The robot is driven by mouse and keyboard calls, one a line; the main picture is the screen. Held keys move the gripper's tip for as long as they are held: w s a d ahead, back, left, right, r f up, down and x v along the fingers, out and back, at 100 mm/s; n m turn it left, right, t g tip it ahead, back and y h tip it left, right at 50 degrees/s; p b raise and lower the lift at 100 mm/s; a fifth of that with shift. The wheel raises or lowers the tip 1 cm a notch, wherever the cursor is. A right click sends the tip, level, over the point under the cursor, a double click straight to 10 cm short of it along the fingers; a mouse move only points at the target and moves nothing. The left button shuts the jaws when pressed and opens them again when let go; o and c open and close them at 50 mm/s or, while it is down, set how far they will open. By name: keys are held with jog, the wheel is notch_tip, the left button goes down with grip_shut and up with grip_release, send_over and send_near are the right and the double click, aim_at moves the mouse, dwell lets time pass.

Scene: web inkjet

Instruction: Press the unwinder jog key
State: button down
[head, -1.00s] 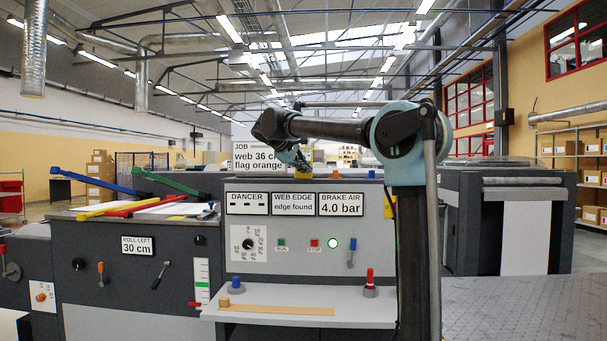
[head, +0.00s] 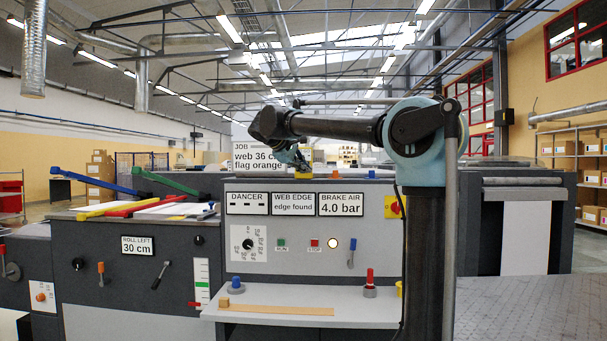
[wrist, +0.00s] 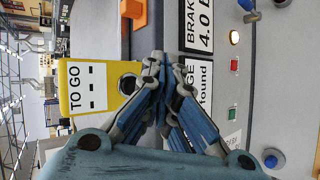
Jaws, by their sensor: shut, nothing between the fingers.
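A yellow box (wrist: 75,112) with a "TO GO" display (wrist: 86,87) stands at the left in the wrist view. It carries a dark round key (wrist: 129,83), partly hidden by my finger; I cannot read a jog label on it. In the head view the yellow box (head: 304,171) shows small on top of the console. My gripper (wrist: 160,58) is shut and empty, its fingertips beside the key; I cannot tell whether they touch it. In the head view my gripper (head: 300,163) is just above the console's top edge.
The grey console front (head: 300,250) has a lit whitish lamp (head: 335,243), a green RUN button (head: 281,242) and a red STOP button (head: 314,242). An orange block (wrist: 139,13) is near the box. A shelf (head: 260,301) juts out below.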

jog(key=shift+s, duration=1.2)
jog(key=s+d+f+m+g+y, duration=0.1)
jog(key=s+d+f+m+g, duration=0.2)
jog(key=s+d+f, duration=0.7)
jog(key=s+d+f+m+g+y, duration=0.1)
jog(key=s+d+f+m+g, duration=0.15)
jog(key=s+d+f, duration=0.7)
jog(key=s+d+f+m+y, duration=0.1)
jog(key=s+f+m, duration=0.1)
jog(key=s+f, duration=0.4)
jog(key=s+d+f+m+g+y, duration=0.1)
jog(key=s+f, duration=0.5)
jog(key=f, duration=0.7)
jog(key=s+d+f+m+y, duration=0.2)
jog(key=s+f+m, duration=0.1)
jog(key=s+f, duration=0.4)
notch_tip(320, 180, down, 3)
jog(key=shift+f+y, duration=0.1)
jog(key=shift+y, duration=0.3)
jog(key=shift+m+g, duration=0.25)
